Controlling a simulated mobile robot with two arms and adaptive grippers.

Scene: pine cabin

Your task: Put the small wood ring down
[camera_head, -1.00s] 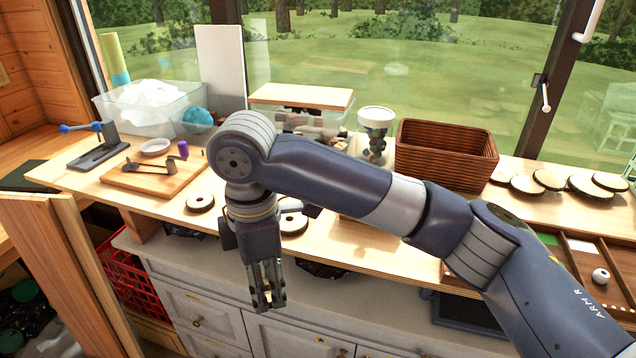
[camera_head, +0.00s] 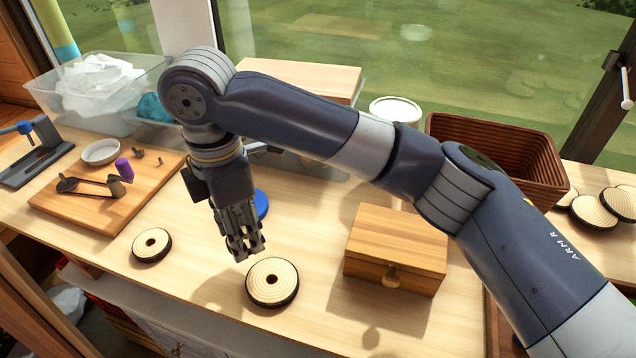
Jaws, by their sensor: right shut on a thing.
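That thing, which I take for the small wood ring, is mostly hidden by the fingers. A smaller disc of the same kind (camera_head: 138,247) lies flat to the left, apart from the gripper. My left gripper is not in view.
A wooden box with a knob (camera_head: 395,240) stands right of the gripper. A brown basket (camera_head: 500,150) and stacked discs (camera_head: 600,208) are farther right. A board with tools (camera_head: 75,205), a white dish (camera_head: 100,152) and a clear bin (camera_head: 60,115) are left. Worktop between the two discs is bare.

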